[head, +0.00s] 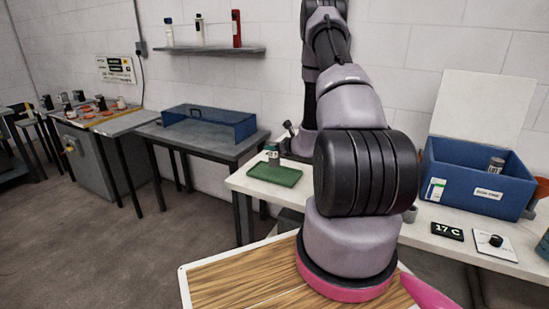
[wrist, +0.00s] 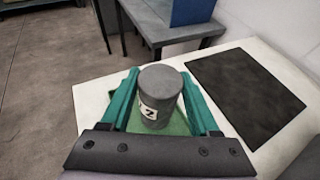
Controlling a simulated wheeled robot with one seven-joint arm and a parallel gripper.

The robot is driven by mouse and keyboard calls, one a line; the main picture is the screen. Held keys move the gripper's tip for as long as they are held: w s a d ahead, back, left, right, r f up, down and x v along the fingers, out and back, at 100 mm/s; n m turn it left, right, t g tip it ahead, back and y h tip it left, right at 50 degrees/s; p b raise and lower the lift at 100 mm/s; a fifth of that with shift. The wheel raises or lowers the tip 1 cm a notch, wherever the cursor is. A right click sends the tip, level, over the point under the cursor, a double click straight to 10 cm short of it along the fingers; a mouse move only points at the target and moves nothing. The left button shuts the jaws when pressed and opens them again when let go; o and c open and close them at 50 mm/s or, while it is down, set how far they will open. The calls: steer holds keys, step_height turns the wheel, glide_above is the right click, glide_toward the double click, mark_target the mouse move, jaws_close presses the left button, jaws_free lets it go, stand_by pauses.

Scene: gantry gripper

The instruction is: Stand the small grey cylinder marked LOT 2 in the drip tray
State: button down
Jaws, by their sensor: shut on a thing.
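The small grey cylinder (wrist: 161,82) is upright between the teal fingers of my gripper (wrist: 158,76) in the wrist view. Its white label shows a "2"; the rest of the marking is turned away. My gripper is shut on it. The green drip tray (wrist: 180,126) lies below and around the cylinder in that view, partly hidden by the fingers. In the head view the drip tray (head: 275,175) lies at the left end of the white table, with the cylinder (head: 273,157) over its back part. I cannot tell whether the cylinder's base touches the tray.
A dark mat (wrist: 245,82) lies right of the tray in the wrist view. In the head view a blue bin (head: 475,188) holding a cylinder, a "17 C" display (head: 447,231) and a knob panel (head: 490,242) are at the right. A grey table (head: 200,143) stands beyond a gap.

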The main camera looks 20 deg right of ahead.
mark_target(278, 155)
steer(key=shift+f, duration=1.95)
steer(key=shift+f, duration=0.15)
steer(key=shift+c, duration=0.6)
jaws_free()
